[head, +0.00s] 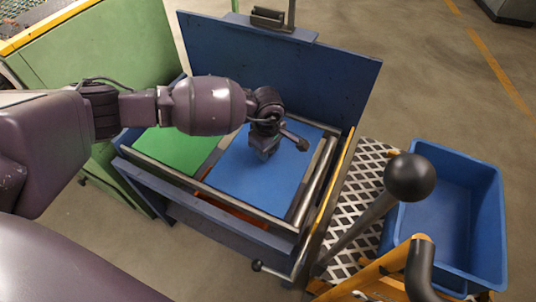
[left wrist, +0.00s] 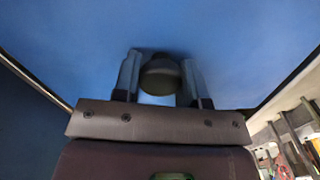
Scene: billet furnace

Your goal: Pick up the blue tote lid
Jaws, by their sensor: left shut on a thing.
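The blue tote lid (head: 262,182) is a flat blue panel lying in a dark blue framed bay, beside a green panel (head: 178,150). My left gripper (head: 264,153) reaches down onto the lid's far part. In the left wrist view the blue lid (left wrist: 235,45) fills the background. There the two fingers of my left gripper (left wrist: 160,65) are closed on the sides of a dark round knob (left wrist: 160,80) on the lid. The head view hides this knob behind the gripper. The lid appears to rest level in the bay. My right gripper is not in view.
A dark blue upright panel (head: 300,75) stands behind the bay. An empty blue tote (head: 450,215) sits at the right. A black ball-topped lever (head: 410,178) rises between bay and tote, near a yellow frame. A green cabinet (head: 120,45) stands at the left.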

